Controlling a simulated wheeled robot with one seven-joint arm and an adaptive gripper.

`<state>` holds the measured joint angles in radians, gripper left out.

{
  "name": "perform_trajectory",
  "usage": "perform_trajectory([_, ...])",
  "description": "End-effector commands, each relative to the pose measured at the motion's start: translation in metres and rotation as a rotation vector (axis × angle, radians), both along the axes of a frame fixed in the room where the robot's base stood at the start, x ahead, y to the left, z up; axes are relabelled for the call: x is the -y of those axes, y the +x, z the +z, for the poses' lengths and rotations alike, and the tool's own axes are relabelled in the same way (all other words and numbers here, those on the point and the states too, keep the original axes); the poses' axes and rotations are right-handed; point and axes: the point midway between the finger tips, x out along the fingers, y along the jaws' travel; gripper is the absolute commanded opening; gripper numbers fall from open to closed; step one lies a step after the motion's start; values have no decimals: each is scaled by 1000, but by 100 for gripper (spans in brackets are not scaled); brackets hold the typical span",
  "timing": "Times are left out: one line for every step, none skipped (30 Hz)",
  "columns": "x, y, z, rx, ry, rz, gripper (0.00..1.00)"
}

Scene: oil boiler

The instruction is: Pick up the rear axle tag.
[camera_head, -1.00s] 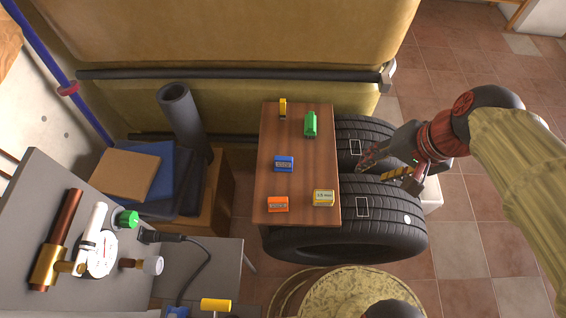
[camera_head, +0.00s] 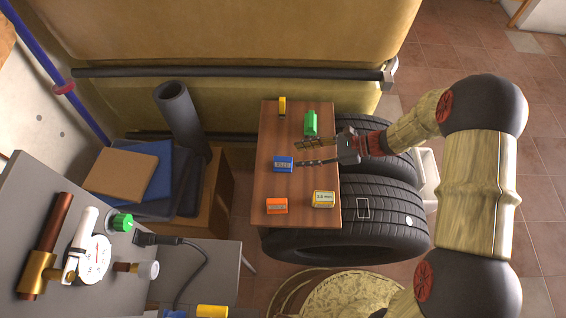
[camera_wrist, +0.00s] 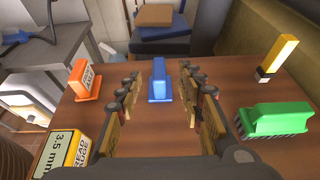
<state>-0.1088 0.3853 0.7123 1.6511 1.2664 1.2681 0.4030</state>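No readable marking tells which piece is the rear axle tag. A blue block (camera_head: 283,164) stands on the wooden board (camera_head: 262,195). My gripper (camera_head: 298,155) is open and empty over the board, its fingers pointing left toward the blue block. In the wrist view the blue block (camera_wrist: 158,82) shows between and beyond the open fingers. An orange labelled block (camera_head: 277,206) and a yellow-white block marked "3.5 mm" (camera_head: 323,199) sit near the board's front edge. A green brush-like piece (camera_head: 310,123) and a yellow-and-black piece (camera_head: 282,106) are toward the back.
Two black tyres lie right of and under the board; the front tyre (camera_head: 385,215) bears a white rectangle outline. A grey table (camera_head: 35,195) with pipe fittings and a gauge (camera_head: 95,260) is at left.

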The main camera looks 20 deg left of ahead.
Motion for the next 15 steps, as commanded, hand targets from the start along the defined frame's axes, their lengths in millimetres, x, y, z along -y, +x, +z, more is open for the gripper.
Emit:
perform_trajectory([-4, -1, -4, -6, 2, -3, 38])
perform_trajectory([-6, -1, -5, -7, 3, -4, 38])
perform_trajectory([-10, -2, -7, -7, 3, -4, 38])
perform_trajectory([-13, -3, -9, -7, 3, -4, 38])
perform_trajectory([-16, -4, -10, -6, 2, -3, 38])
perform_trajectory([-19, -5, -12, -6, 2, -3, 38])
perform_trajectory([-21, -6, -13, -5, 2, -4, 38])
perform_trajectory([-23, -6, -13, -5, 2, -4, 38])
perform_trajectory([-25, -7, -15, -5, 2, -4, 38])
perform_trajectory([-26, -7, -16, -6, 2, -3, 38])
perform_trajectory([-28, -8, -17, -5, 2, -3, 38])
perform_trajectory([-31, -9, -20, -5, 2, -2, 38])
perform_trajectory([-34, -11, -22, -5, 2, -2, 38])
perform_trajectory([-37, -12, -25, -5, 2, -2, 38])
perform_trajectory([-42, -14, -28, -6, 2, -1, 38])
